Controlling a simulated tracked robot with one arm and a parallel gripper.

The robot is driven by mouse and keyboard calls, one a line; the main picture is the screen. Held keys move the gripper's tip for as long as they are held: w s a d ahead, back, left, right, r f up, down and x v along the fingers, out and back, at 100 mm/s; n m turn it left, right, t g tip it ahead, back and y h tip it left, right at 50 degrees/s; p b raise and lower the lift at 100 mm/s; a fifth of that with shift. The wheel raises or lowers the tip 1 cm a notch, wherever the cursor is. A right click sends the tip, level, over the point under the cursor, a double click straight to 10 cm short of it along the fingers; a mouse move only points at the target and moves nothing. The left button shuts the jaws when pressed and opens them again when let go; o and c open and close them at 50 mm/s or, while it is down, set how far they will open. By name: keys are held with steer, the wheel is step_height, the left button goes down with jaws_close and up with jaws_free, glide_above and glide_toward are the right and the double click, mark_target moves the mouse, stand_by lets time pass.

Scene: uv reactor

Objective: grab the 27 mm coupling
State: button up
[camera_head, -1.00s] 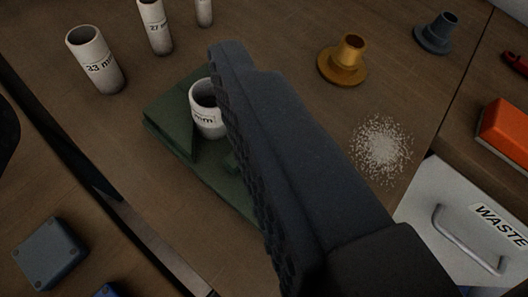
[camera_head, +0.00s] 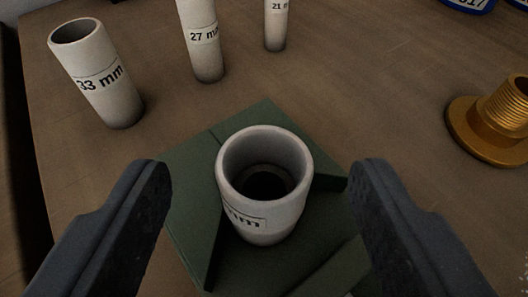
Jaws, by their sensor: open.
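A short, wide white cylinder (camera_head: 264,205) stands upright on a green holder (camera_head: 190,205). Its top is open, with a dark hollow inside. Only "mm" reads on its label; the number is turned out of view, so I cannot tell its size. A taller white tube marked "27 mm" (camera_head: 203,45) stands behind it. My gripper (camera_head: 260,185) is open, with one finger on each side of the short cylinder. Gaps show on both sides, and nothing is held.
A white tube marked "33 mm" (camera_head: 97,75) stands at the back left. A thinner tube marked "21 mm" (camera_head: 277,22) stands at the back. A brass flanged fitting (camera_head: 495,125) is at the right. The wooden table (camera_head: 370,80) is clear between them.

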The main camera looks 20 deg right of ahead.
mark_target(263, 147)
steer(key=shift+w+d, duration=0.1)
steer(key=shift+w, duration=0.3)
steer(key=shift+f+b+x, duration=0.15)
steer(key=shift+b+x, duration=0.2)
steer(key=shift+x, duration=0.95)
steer(key=shift+f+b+x, duration=0.2)
steer(key=shift+b+x, duration=0.15)
steer(key=shift+x, duration=0.9)
steer(key=shift+s, duration=0.15)
steer(key=c, duration=1.1)
